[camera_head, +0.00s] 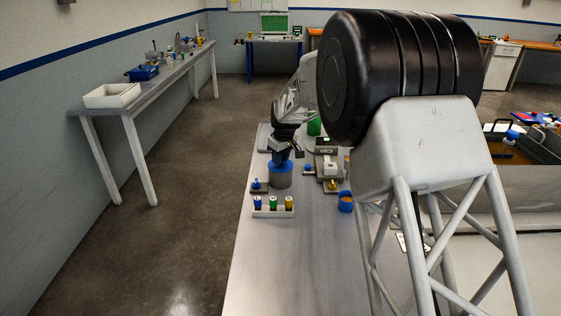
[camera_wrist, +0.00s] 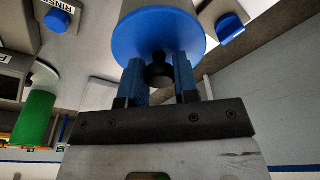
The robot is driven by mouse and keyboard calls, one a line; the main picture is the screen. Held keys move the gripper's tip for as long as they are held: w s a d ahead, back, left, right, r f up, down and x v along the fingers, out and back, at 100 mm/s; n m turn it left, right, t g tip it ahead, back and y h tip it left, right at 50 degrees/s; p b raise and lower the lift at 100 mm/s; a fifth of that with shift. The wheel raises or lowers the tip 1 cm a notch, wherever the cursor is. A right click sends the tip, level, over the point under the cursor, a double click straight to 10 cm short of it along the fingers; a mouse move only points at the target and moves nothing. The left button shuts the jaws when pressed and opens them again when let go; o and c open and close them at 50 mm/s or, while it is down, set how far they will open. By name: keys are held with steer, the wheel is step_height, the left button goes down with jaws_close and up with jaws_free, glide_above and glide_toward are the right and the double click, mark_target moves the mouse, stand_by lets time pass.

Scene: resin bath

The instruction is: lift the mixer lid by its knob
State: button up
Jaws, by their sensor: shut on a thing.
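The mixer (camera_head: 280,181) is a grey cylinder with a blue lid (camera_head: 280,163), standing upright on the metal bench. In the wrist view the wide blue lid (camera_wrist: 150,45) sits against the grey body, with a dark round knob (camera_wrist: 158,77) at its centre. My gripper (camera_head: 285,153) is above the lid in the head view. Its two blue fingers stand on either side of the knob in the wrist view (camera_wrist: 159,68), shut on it. I see no clear gap between lid and body. The knob is hidden in the head view.
A white rack (camera_head: 273,213) with blue, green and yellow capped vials stands in front of the mixer. A blue cup (camera_head: 346,204) and a pale device (camera_head: 327,165) are to the right. A green cylinder (camera_head: 314,126) stands behind. The bench front (camera_head: 290,262) is clear.

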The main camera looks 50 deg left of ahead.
steer(key=shift+r, duration=0.15)
steer(key=shift+r, duration=1.45)
steer(key=shift+s+d+r, duration=0.15)
steer(key=shift+d+r, duration=0.05)
steer(key=shift+d, duration=0.05)
steer(key=s+d, duration=0.3)
steer(key=d, duration=0.1)
steer(key=s+d+r, duration=0.1)
steer(key=s+d, duration=0.2)
steer(key=d, duration=0.1)
steer(key=s+d, duration=0.2)
steer(key=d, duration=0.2)
steer(key=shift+s+d+r, duration=0.2)
steer(key=shift+s+d, duration=0.15)
steer(key=shift+s, duration=0.05)
